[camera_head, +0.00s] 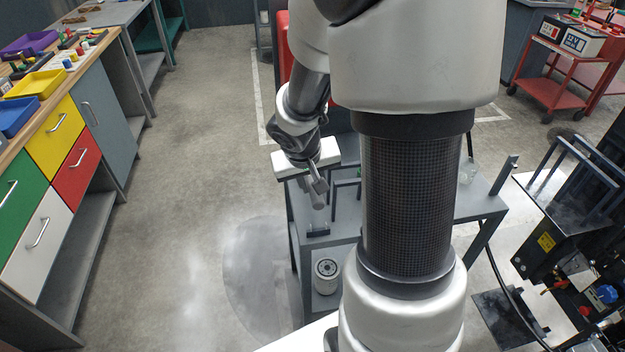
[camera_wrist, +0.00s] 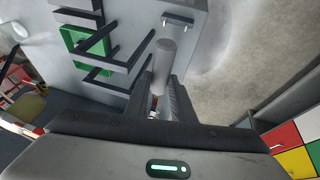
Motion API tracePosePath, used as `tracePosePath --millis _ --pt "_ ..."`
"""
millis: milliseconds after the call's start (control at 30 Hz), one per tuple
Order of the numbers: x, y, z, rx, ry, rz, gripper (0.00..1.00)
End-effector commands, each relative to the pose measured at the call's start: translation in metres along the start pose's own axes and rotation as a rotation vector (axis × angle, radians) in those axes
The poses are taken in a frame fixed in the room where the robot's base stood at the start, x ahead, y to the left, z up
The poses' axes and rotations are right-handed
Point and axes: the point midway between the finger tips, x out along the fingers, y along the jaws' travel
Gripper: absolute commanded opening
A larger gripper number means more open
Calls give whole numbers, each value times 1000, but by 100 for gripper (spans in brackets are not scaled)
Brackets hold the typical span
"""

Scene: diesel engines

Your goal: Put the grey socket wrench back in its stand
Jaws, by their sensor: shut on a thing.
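The grey socket wrench (camera_head: 318,192) is in my gripper (camera_head: 312,172), held above the grey table. In the wrist view my gripper (camera_wrist: 163,98) is shut on it, and the wrench's grey cylindrical end (camera_wrist: 163,62) points away from the camera. A small dark holder with a clear part, which looks like the stand (camera_wrist: 178,20), is on the table near its edge, beyond the wrench end. It also shows in the head view (camera_head: 318,231), below the wrench. The wrench is apart from it.
Black bar frames (camera_wrist: 128,62) stand on the grey table (camera_head: 470,203), with a green tray (camera_wrist: 78,42) among them. An oil filter (camera_head: 326,272) is on the lower shelf. A workbench with coloured drawers (camera_head: 62,140) stands left. The floor between is clear.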

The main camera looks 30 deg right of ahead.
Motion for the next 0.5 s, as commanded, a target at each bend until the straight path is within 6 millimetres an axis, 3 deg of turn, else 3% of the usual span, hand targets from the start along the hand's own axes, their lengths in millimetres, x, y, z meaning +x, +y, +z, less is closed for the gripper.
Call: tracePosePath --millis 500 --pt "44 -10 18 0 1 0 0"
